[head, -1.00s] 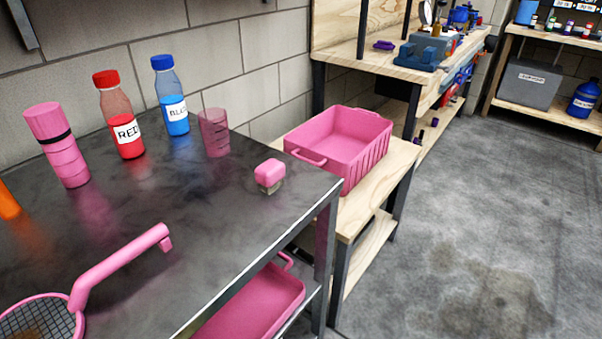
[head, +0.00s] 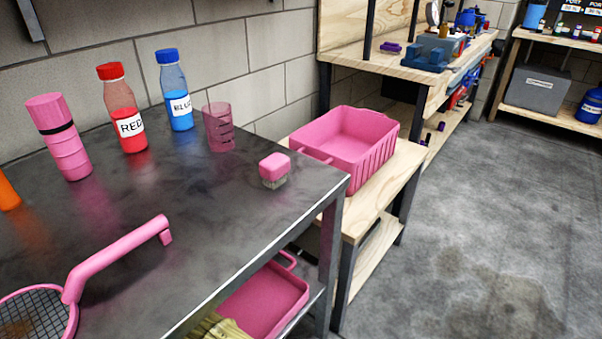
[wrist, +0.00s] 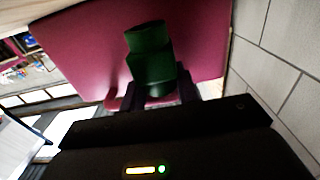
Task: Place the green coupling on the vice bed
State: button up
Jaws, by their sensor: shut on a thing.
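The green coupling (wrist: 151,60) shows in the wrist view as a dark green stepped cylinder. My gripper (wrist: 158,92) is shut on its lower end, with the dark fingers on either side of it. A large pink surface fills the view behind the coupling. In the head view, a blue vice-like block (head: 425,57), whose bed is too small to make out, sits at the front edge of the far wooden workbench (head: 402,71). My gripper and the coupling are not in the head view.
The dark metal table (head: 200,230) holds a red bottle (head: 122,110), a blue bottle (head: 174,92) and several pink things. A pink bin (head: 345,148) stands on a low wooden bench. The concrete floor (head: 480,220) at the right is clear.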

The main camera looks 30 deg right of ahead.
notch_tip(320, 180, down, 4)
jog(key=shift+w+a+r+b, duration=0.1)
jog(key=shift+r+b, duration=0.15)
jog(key=shift+b, duration=0.55)
jog(key=shift+r, duration=0.15)
jog(key=o, duration=1.2)
jog(key=shift+o, duration=0.2)
jog(key=p+v, duration=0.2)
jog(key=v, duration=0.4)
jog(key=shift+a, duration=0.3)
jog(key=shift+s+a, duration=0.35)
jog(key=shift+o, duration=0.4)
